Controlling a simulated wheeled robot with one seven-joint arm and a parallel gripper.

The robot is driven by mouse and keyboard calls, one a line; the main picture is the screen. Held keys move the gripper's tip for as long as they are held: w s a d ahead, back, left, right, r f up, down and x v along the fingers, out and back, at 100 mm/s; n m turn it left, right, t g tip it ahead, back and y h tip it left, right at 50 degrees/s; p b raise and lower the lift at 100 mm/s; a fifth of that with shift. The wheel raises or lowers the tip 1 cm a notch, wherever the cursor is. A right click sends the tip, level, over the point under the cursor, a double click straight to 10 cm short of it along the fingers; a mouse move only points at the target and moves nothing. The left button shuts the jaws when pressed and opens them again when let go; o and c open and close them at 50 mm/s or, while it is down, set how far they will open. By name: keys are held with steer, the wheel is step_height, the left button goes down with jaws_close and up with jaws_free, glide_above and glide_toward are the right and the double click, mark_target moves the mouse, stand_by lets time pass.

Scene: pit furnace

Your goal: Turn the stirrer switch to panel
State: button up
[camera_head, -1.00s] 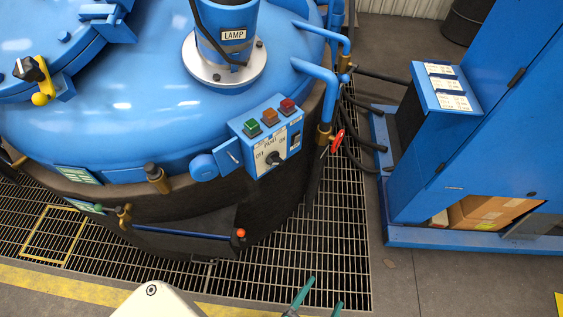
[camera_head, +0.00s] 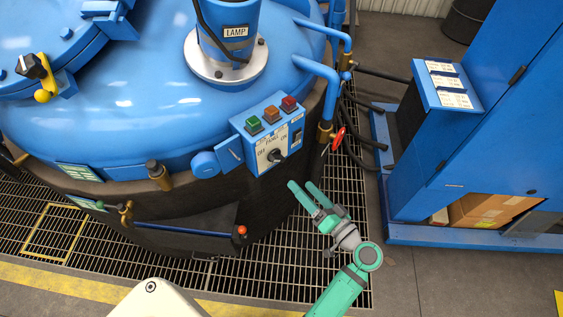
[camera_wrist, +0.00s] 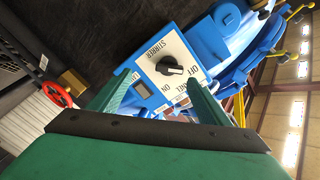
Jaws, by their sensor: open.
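The stirrer switch is a black rotary knob (camera_head: 276,156) on a white plate marked OFF, PANEL and ON. The plate is on the front of a blue control box (camera_head: 252,128) on the furnace's side. In the wrist view the knob (camera_wrist: 170,68) sits beyond and between my finger tips, with the word STIRRER beside it. My gripper (camera_head: 301,187) is open and empty, below and to the right of the box in the head view, apart from the knob. In the wrist view its two green fingers (camera_wrist: 157,88) are spread. Which mark the knob points to is hard to tell.
Green, orange and red buttons (camera_head: 271,115) top the box. A red valve handle (camera_head: 338,139) and blue pipes are to its right. A blue cabinet (camera_head: 480,130) stands farther right. Grating floor (camera_head: 330,215) lies below; the space before the knob looks clear.

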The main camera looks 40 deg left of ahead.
mark_target(279, 161)
steer(key=shift+n+g+y, duration=0.3)
steer(key=shift+n+g, duration=0.1)
steer(key=shift+n, duration=0.1)
steer(key=x, duration=0.3)
steer(key=r+x, duration=0.1)
steer(key=x, duration=0.2)
steer(key=r+x, duration=0.1)
steer(key=x, duration=0.3)
steer(key=shift+a, duration=0.6)
steer(key=shift+d, duration=0.1)
steer(key=c, duration=1.1)
